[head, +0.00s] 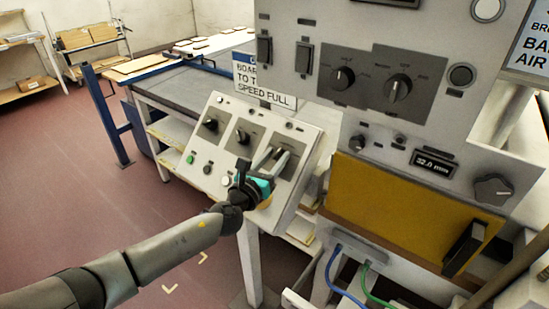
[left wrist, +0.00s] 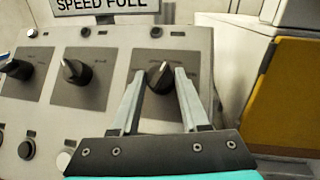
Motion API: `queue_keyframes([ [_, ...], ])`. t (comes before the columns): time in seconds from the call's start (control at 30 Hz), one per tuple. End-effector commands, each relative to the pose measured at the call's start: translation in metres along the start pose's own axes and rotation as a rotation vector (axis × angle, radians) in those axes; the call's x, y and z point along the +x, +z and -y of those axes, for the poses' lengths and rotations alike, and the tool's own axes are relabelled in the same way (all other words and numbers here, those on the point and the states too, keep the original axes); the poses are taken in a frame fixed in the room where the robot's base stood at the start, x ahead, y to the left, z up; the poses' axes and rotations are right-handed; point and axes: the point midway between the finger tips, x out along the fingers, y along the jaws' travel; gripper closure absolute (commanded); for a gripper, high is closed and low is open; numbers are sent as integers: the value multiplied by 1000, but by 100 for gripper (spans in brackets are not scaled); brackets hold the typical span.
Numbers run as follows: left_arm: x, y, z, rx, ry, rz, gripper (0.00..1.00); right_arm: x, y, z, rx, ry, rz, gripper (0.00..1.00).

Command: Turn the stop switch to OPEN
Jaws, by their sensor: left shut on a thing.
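A sloped grey control panel (head: 231,105) carries three black rotary switches in a row, each on a dark plate. My left gripper (head: 274,158) is at the rightmost of these, with its two grey fingers on either side of the knob. In the left wrist view the gripper (left wrist: 160,78) is shut on this right-hand rotary switch (left wrist: 159,80), whose pale pointer leans slightly right of straight up. The lettering around the switch is too small to read, so I cannot tell its marked position. My right gripper is not in view.
The middle rotary switch (left wrist: 75,70) and left rotary switch (left wrist: 16,68) sit close by, with push buttons below. A taller cabinet (head: 333,62) with more knobs and a yellow panel (head: 400,207) stands to the right. Open floor (head: 60,190) lies at the left.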

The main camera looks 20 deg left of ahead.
Motion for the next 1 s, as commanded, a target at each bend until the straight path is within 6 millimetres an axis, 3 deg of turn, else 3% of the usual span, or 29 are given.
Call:
queue_keyframes([
  [0.37,0,2,3,-82,81,-9,100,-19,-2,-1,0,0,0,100],
  [1.0,2,4,10,-436,447,-39,100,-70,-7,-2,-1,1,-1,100],
])
